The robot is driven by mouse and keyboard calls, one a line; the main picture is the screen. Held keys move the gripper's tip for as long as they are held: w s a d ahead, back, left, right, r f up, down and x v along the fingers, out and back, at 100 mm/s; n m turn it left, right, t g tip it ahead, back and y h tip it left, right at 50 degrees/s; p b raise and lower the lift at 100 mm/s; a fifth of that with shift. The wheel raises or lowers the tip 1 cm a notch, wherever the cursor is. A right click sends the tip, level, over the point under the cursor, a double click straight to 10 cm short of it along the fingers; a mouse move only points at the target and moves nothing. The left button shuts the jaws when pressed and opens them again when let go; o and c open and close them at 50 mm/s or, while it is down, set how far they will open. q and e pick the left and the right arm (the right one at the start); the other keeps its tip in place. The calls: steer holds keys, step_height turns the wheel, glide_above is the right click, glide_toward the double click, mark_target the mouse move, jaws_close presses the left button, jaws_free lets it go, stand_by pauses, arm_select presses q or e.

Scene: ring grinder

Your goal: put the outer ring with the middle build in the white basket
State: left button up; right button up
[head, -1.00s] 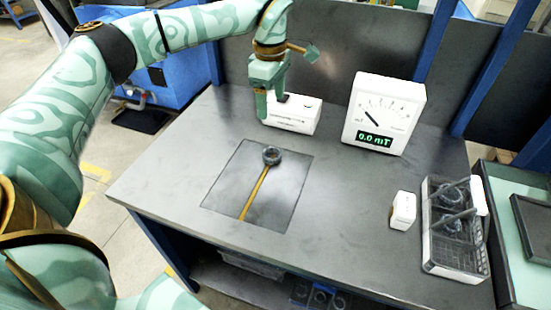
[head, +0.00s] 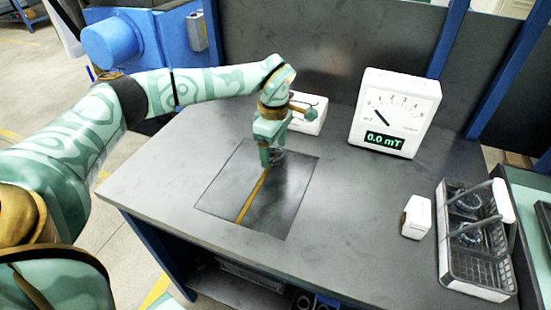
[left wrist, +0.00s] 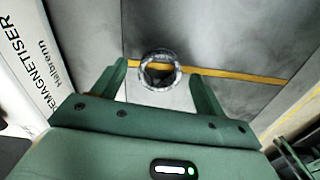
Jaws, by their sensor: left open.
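A dark metal ring (head: 279,156) lies on the square plate (head: 290,190) set in the bench, at the far end of a yellow stripe. My left gripper (head: 269,160) is just over the ring and partly covers it in the head view. In the left wrist view the ring (left wrist: 159,70) shows between the two spread green fingers, apparently not gripped. How thick its middle is, I cannot tell. A wire basket (head: 478,274) with a white handle grip stands at the bench's right end, with rings (head: 468,204) inside in front and rear parts. My right gripper is not in view.
A white demagnetiser box (head: 308,113) stands behind my gripper; its label shows in the left wrist view (left wrist: 28,60). A white meter (head: 394,112) reads 0.0 mT. A small white box (head: 416,216) stands left of the basket.

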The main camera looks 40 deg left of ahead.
arm_select(q)
steer(key=shift+f, duration=0.55)
steer(key=shift+r, duration=0.15)
steer(key=c, duration=1.2)
